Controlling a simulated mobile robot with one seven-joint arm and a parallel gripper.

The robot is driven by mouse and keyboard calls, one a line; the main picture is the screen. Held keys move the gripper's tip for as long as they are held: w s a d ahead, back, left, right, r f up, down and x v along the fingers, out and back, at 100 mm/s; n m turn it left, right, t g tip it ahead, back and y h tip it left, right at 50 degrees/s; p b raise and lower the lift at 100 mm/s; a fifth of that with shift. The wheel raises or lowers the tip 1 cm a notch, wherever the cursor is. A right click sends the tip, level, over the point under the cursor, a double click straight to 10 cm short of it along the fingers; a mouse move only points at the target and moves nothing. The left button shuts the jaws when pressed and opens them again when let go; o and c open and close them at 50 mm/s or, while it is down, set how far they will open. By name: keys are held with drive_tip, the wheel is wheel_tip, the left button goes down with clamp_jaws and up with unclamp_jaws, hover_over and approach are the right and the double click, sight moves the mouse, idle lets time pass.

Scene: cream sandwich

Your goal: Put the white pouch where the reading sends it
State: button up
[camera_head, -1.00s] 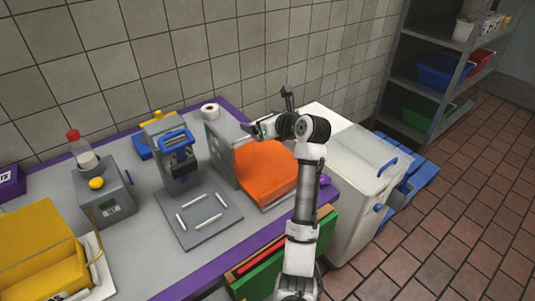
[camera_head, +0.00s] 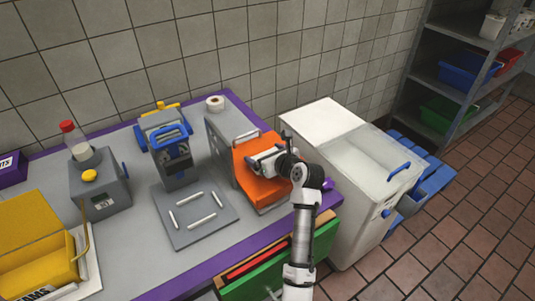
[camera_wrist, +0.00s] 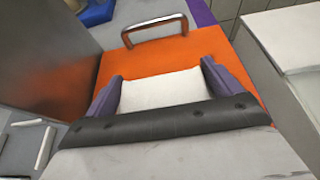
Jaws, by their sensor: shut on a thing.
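The white pouch (camera_wrist: 162,90) lies between the purple fingers of my gripper (camera_wrist: 160,88) in the wrist view, and the gripper is shut on it. In the head view my gripper (camera_head: 254,162) is over the orange surface (camera_head: 272,192) beside the grey panel; I cannot make out the pouch there. The wrist view shows the orange surface (camera_wrist: 150,58) behind the pouch, with a metal handle (camera_wrist: 155,27); whether the pouch touches it I cannot tell. A grey device with a yellow knob (camera_head: 108,190) has a small display, too small to read surely.
A grey press with a blue handle (camera_head: 172,150) and a plate with white strips (camera_head: 195,228) stand left. A yellow case (camera_head: 35,250) is at far left. A white chest (camera_head: 350,210) stands right, with shelves of bins (camera_head: 460,75) beyond. A green drawer (camera_head: 275,275) is below the counter.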

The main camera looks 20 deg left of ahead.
drive_tip(key=shift+s+a, duration=0.1)
drive_tip(key=shift+s, duration=0.05)
drive_tip(key=o, duration=0.8)
drive_tip(key=shift+c, duration=0.2)
drive_tip(key=shift+r, duration=0.15)
drive_tip(key=b+v, duration=0.2)
drive_tip(key=v, duration=1)
